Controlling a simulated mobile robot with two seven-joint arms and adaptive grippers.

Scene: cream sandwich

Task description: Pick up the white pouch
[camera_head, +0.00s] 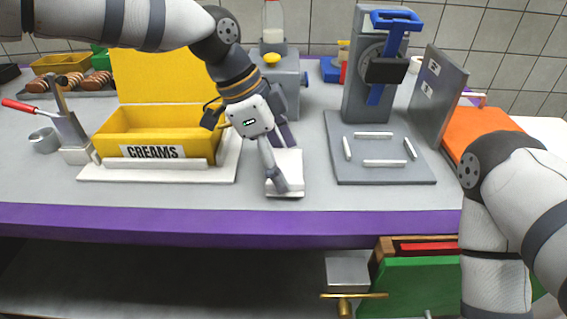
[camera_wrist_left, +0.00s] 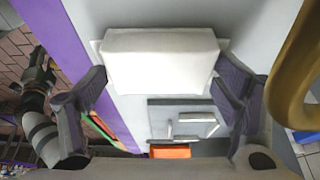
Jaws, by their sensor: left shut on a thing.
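The white pouch (camera_head: 291,163) is a pale, box-like block at the counter's front middle, right of the yellow CREAMS box. In the left wrist view, the pouch (camera_wrist_left: 160,62) lies between the two dark fingers. My left gripper (camera_head: 280,160) points down over it and is shut on it, one finger at each side. A thin pale edge shows around the pouch's base; I cannot tell whether it is clear of the surface. My right arm is at the right; its gripper (camera_wrist_left: 38,70) shows small in the left wrist view, with its jaws unclear.
The yellow CREAMS box (camera_head: 150,122) stands on a white board to the left. The counter has a purple front edge (camera_head: 200,218).

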